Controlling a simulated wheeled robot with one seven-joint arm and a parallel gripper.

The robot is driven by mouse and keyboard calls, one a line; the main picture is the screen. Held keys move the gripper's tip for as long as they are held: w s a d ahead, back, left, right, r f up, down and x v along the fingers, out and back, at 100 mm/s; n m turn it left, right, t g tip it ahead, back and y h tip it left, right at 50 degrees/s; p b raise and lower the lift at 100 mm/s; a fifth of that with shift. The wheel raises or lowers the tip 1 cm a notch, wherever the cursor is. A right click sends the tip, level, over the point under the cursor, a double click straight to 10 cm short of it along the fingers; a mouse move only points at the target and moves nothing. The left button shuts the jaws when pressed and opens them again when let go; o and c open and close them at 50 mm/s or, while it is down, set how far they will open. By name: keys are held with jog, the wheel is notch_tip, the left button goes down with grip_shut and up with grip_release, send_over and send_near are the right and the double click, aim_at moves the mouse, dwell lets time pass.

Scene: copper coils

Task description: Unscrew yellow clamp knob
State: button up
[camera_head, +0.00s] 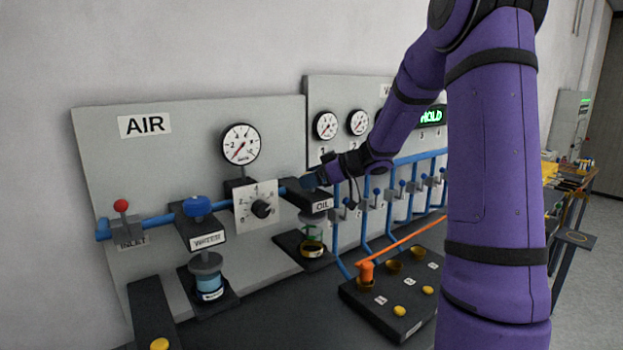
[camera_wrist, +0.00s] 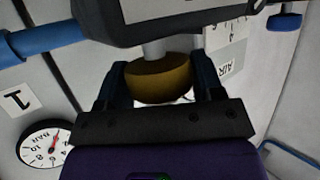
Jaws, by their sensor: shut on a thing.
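The yellow clamp knob (camera_wrist: 158,80) shows in the wrist view as a dark yellow, rounded knob on a short grey stem below a dark block. My gripper (camera_wrist: 160,72) has one dark blue finger on each side of it and is shut on it. In the head view my gripper (camera_head: 312,182) is at the top of the black OIL unit (camera_head: 306,199), right of the white dial plate. The knob cannot be made out there, hidden by the gripper. Whether the knob has turned cannot be told.
To the right, a row of blue valves runs along a blue pipe (camera_head: 420,157). A black box with an orange lever (camera_head: 395,243) stands in front.

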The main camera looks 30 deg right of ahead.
jog(key=n+g+y, duration=0.2)
jog(key=n+g, duration=0.1)
jog(key=shift+n+y, duration=0.4)
jog(key=n+g+y, duration=0.2)
jog(key=n+g, duration=0.2)
jog(key=g, duration=0.1)
jog(key=n+g, duration=0.4)
jog(key=shift+n+g+h, duration=0.8)
jog(key=shift+n+g, duration=1.1)
jog(key=shift+g, duration=0.6)
jog(key=o, duration=0.9)
